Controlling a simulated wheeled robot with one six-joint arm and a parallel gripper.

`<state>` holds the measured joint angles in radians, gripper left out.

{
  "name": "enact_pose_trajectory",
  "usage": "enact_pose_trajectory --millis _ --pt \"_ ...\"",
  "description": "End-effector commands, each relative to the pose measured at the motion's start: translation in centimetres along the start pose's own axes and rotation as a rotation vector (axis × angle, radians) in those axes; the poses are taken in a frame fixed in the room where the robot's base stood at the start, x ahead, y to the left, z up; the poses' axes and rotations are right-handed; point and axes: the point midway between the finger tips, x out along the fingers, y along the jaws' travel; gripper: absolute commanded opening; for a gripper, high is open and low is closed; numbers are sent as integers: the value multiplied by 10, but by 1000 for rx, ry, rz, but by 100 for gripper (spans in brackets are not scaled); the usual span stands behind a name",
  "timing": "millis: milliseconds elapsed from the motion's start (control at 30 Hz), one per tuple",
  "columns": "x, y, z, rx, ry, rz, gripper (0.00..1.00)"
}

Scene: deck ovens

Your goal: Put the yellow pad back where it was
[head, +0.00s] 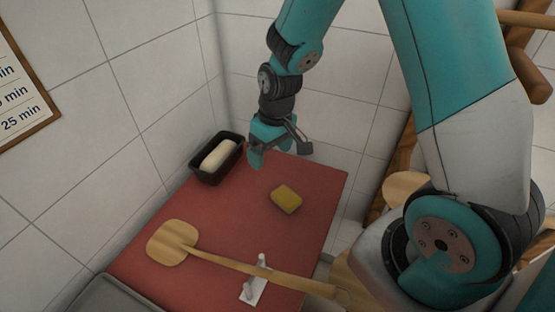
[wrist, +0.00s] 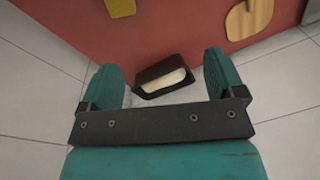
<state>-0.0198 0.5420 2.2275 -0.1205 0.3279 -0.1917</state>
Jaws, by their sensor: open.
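The yellow pad (head: 286,199) lies flat on the red table top (head: 235,215), right of its middle. In the wrist view the pad (wrist: 121,7) shows at the top edge, partly cut off. My gripper (head: 278,155) is open and empty, above the far part of the table, beyond the pad and apart from it. In the wrist view the open fingers of my gripper (wrist: 165,82) stand on both sides of the black loaf tin (wrist: 163,75), seen beyond them; I cannot tell the distance.
The loaf tin (head: 217,158) with pale dough (head: 217,155) stands at the far left corner by the tiled walls. A wooden peel (head: 172,242) lies across the front, its handle over a white stand (head: 255,282). A grey tray (head: 110,297) is at front left. The table's middle is clear.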

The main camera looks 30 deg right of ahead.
Motion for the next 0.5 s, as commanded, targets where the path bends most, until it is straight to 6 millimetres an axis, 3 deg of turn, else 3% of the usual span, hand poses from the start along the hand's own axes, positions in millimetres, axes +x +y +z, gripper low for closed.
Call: enact_pose_trajectory --millis 33,200,333,500 --pt "-32 -26 4 -34 27 -30 88" --pt "-112 -102 48 -154 60 -140 88" --pt "-152 -143 94 -248 70 -198 88" --pt "-176 -167 137 -333 71 -235 88"
